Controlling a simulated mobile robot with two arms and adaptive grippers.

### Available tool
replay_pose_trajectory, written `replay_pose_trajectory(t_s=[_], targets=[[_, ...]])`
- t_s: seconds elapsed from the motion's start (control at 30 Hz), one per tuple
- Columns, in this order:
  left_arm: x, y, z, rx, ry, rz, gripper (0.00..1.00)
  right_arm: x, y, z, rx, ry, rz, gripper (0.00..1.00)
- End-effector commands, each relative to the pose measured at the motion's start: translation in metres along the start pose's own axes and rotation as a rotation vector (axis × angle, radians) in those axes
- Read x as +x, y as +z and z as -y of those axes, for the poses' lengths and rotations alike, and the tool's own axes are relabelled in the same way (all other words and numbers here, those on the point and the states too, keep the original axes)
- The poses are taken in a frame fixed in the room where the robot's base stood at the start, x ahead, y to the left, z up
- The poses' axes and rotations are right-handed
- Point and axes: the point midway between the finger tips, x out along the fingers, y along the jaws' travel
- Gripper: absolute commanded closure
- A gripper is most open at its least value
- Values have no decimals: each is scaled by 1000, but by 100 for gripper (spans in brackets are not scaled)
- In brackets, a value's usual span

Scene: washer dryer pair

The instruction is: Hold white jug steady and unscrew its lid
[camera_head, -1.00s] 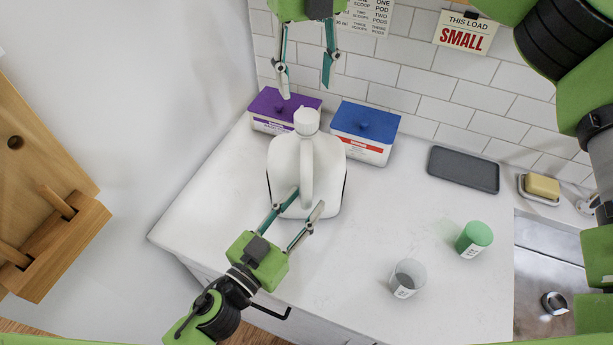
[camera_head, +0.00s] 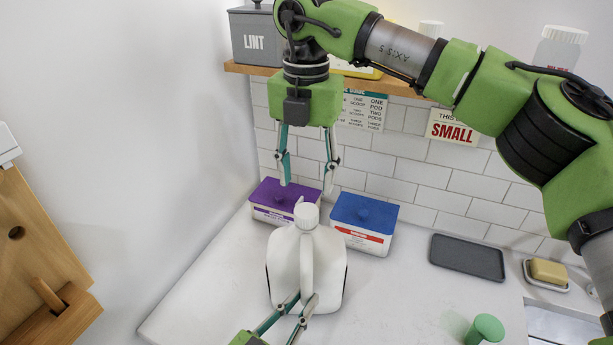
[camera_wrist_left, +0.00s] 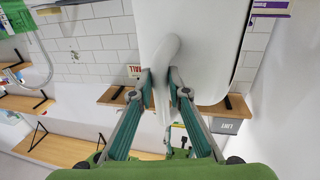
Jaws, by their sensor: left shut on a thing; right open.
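The white jug (camera_head: 285,268) stands upright on the white counter, its handle toward me. Its white round lid (camera_head: 307,214) is on top. My left gripper (camera_head: 300,298) is shut on the lower part of the handle; the left wrist view shows its fingers (camera_wrist_left: 162,82) on both sides of the handle (camera_wrist_left: 166,54). My right gripper (camera_head: 307,187) points down, open and empty, with its fingertips spread just above the lid in the picture. The fingers look apart from the lid; the exact height gap is hard to tell.
A purple-lidded box (camera_head: 283,198) and a blue-lidded box (camera_head: 364,215) stand close behind the jug. A grey tray (camera_head: 467,257), a yellow soap (camera_head: 548,271) and a green-topped container (camera_head: 486,327) are to the right. A wooden shelf (camera_head: 240,68) runs above.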

Motion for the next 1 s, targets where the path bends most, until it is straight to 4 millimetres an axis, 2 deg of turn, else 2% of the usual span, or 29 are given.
replay_pose_trajectory(t_s=[0.4,0.6,0.8,1.0], targets=[[0,1,0,-4,0,1,100,0,0,0,737,0,-1,55],[0,1,0,-4,0,1,100,0,0,0,1036,-1,-1,55],[0,1,0,-5,1,1,100,0,0,0,1201,0,-1,55],[0,1,0,-5,1,1,100,12,0,0,1237,-2,-1,55]])
